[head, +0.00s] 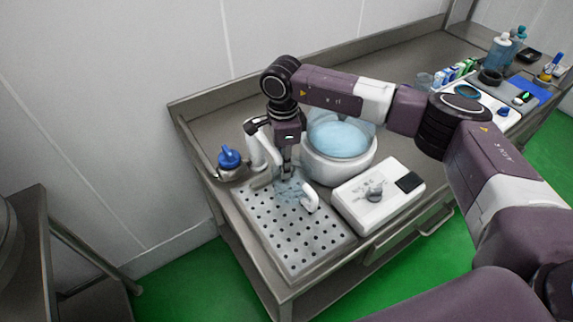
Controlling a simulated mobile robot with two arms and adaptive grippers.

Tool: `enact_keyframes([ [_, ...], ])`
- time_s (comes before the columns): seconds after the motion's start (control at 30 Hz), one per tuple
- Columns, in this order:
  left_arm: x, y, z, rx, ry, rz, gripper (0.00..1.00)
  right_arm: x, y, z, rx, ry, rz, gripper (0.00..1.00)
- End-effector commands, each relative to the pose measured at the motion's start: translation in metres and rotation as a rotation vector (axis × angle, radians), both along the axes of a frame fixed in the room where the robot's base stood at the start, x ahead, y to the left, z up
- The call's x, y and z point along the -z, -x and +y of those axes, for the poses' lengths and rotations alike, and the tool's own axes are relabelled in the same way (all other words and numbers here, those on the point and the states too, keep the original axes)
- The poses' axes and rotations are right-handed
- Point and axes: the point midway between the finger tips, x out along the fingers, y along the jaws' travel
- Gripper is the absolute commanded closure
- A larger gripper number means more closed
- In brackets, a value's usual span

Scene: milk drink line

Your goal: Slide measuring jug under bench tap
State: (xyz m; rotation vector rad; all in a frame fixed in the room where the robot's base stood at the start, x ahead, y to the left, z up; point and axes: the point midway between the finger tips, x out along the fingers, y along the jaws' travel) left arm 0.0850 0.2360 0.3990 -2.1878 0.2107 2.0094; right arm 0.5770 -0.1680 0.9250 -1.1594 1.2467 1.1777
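A clear, faintly blue measuring jug (291,193) with a white handle (311,197) stands on the perforated drain tray (290,240) at the bench's front left. The white bench tap (262,152) stands at the tray's back left, close beside the jug. My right gripper (288,173) points down at the jug's top, between the tap and the white pot. Its fingertips are small and overlap the jug's rim, so I cannot tell whether they grip it. My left gripper is out of view.
A white pot (322,170) with a translucent blue top stands right of the gripper. A white scale (357,205) with a small metal part on it is at the front right. Bottles and cartons (455,72) crowd the far right.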

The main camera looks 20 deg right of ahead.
Motion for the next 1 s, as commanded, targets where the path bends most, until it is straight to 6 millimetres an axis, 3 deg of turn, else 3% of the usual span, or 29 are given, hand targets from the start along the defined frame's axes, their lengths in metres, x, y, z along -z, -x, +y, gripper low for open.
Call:
enact_keyframes([
  [0.03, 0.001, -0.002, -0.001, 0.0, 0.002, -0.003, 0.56, 0.003, 0.011, 0.013, -0.022, -0.015, 0.023, 0.77],
  [0.4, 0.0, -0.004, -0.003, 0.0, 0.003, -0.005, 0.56, -0.08, 0.0, 0.005, -0.012, -0.02, -0.003, 0.77],
  [0.6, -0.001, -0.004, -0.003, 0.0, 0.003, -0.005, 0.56, -0.111, -0.003, 0.001, -0.008, -0.021, -0.007, 0.77],
  [1.0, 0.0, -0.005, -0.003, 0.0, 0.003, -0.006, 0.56, -0.12, -0.003, -0.005, 0.0, -0.013, -0.003, 0.77],
])
